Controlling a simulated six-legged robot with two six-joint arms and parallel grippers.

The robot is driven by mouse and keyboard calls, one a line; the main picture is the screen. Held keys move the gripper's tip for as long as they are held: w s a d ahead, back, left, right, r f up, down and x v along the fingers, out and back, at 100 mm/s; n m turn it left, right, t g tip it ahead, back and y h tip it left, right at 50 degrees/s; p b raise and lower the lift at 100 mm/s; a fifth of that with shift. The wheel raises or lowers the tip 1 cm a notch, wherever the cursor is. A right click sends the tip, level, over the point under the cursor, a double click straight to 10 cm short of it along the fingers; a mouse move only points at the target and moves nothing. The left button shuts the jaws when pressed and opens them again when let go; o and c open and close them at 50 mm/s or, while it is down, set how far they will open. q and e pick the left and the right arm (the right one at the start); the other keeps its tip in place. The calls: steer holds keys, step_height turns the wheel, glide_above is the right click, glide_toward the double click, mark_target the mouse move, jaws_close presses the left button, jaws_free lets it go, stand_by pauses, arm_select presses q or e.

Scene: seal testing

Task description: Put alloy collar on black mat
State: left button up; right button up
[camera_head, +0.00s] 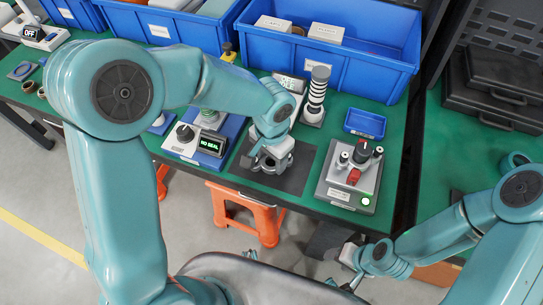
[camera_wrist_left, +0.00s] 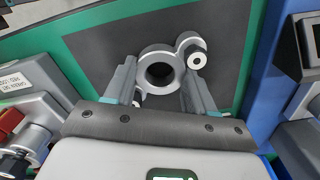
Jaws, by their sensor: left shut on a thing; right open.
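The alloy collar (camera_wrist_left: 161,53) is a silver ring with a dark bore and a small round lug at its side. In the left wrist view it sits between the fingers of my left gripper (camera_wrist_left: 160,92), which is shut on it. In the head view my left gripper (camera_head: 270,160) points down over the black mat (camera_head: 294,181), partly hiding the collar. The mat also fills the background in the wrist view (camera_wrist_left: 100,48). I cannot tell whether the collar touches the mat. My right gripper (camera_head: 350,268) is open and empty, low at the right, away from the bench.
A device with a "NO SEAL" display (camera_head: 200,140) stands left of the mat. A grey fixture with a red part (camera_head: 348,186) stands right of it. A striped post (camera_head: 318,95), a small blue tray (camera_head: 365,124) and large blue bins (camera_head: 350,62) are behind. An orange stool (camera_head: 245,215) is below.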

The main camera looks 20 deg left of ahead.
arm_select(q)
steer(key=shift+r, duration=0.1)
steer(key=o, duration=0.6)
steer(key=shift+f, duration=0.25)
steer(key=o, duration=0.4)
steer(key=shift+r, duration=0.1)
steer(key=shift+r, duration=0.25)
step_height(320, 180, up, 12)
steer(key=shift+f+p, duration=0.1)
steer(key=shift+p, duration=0.45)
